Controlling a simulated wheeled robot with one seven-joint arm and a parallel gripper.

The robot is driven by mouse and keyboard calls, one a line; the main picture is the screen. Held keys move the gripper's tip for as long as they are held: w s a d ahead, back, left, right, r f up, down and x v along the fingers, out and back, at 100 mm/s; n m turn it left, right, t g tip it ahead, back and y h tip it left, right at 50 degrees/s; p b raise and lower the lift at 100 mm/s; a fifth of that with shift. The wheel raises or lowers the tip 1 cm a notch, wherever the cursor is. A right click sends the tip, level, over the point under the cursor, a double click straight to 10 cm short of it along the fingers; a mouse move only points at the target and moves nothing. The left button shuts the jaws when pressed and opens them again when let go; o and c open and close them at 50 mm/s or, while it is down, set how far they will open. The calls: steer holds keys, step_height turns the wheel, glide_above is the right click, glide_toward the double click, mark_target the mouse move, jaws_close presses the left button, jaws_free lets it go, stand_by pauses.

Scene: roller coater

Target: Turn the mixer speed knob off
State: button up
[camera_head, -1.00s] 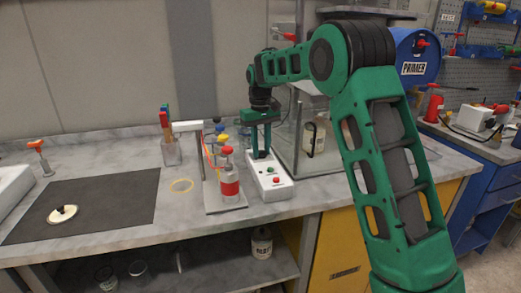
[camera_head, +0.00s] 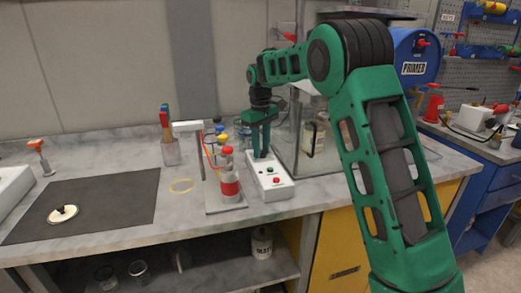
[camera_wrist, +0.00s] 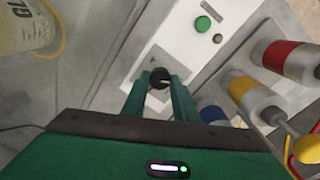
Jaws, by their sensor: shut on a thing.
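The white control box (camera_head: 271,189) stands on the bench, with a green button (camera_head: 270,169) and a red button (camera_head: 276,180) on its top. My gripper (camera_head: 261,156) points down at the box's far end. In the wrist view the dark round speed knob (camera_wrist: 160,75) sits between the fingertips of my gripper (camera_wrist: 161,84), which is shut on it. The knob has a light pointer mark. The fingers hide part of it. In the head view the knob is hidden by the gripper.
Left of the box is a mixer stand (camera_head: 226,207) with a red-banded bottle (camera_head: 229,181). A glass enclosure (camera_head: 300,158) stands close on the right. A dark mat (camera_head: 110,200) lies farther left.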

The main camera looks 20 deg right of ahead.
steer(key=shift+d, duration=0.1)
steer(key=o, duration=1.1)
steer(key=shift+c, duration=0.2)
step_height(320, 180, up, 11)
steer(key=shift+f, duration=0.2)
